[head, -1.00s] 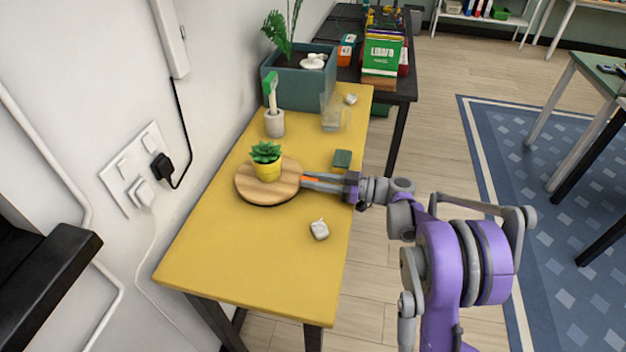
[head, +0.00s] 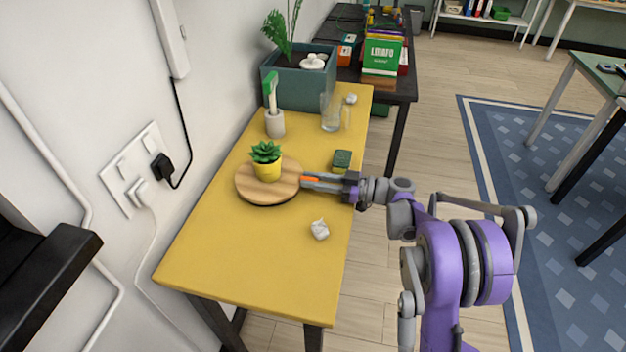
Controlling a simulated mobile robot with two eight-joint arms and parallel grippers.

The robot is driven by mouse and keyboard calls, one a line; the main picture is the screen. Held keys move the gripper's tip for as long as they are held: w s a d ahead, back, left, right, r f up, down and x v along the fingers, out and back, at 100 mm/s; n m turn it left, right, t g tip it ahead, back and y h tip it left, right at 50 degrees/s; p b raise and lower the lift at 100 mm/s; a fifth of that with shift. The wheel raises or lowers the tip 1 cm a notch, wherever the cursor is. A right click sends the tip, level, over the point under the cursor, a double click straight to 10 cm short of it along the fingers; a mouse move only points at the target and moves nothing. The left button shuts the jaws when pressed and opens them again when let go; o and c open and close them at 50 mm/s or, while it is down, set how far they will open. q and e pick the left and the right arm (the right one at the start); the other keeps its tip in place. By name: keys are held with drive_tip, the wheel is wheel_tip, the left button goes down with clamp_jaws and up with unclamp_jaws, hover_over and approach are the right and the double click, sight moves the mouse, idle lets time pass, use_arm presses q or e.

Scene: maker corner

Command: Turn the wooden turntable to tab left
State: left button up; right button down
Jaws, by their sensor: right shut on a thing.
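The round wooden turntable (head: 252,190) lies on the yellow table, with a yellow pot holding a green succulent (head: 267,163) standing on it. My right gripper (head: 308,182) reaches in from the right, low over the table, at the turntable's right edge. It is shut on the turntable's orange tab (head: 311,180), of which a small part shows between the fingers. The tab points right, toward my arm. My left gripper is not in view.
The yellow table (head: 235,270) is clear at its near end. A crumpled white piece (head: 320,230) and a small green block (head: 342,158) lie near the gripper. Behind stand a grey holder with a green-topped brush (head: 274,122), a glass (head: 331,113) and a planter box (head: 300,88).

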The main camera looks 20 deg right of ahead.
sight(349, 211)
idle(0.4)
drive_tip(key=shift+s+a+m+t+h, duration=0.75)
drive_tip(key=shift+s+m+t+h, duration=0.1)
drive_tip(key=shift+t, duration=0.15)
drive_tip(key=shift+s+a+p, duration=0.3)
drive_tip(key=shift+a, duration=0.05)
drive_tip(key=c, duration=0.7)
unclamp_jaws()
drive_tip(key=shift+a, duration=0.1)
drive_tip(key=shift+s+d, duration=0.2)
drive_tip(key=shift+d, duration=0.2)
drive_tip(key=v, duration=1)
drive_tip(key=shift+p, duration=0.35)
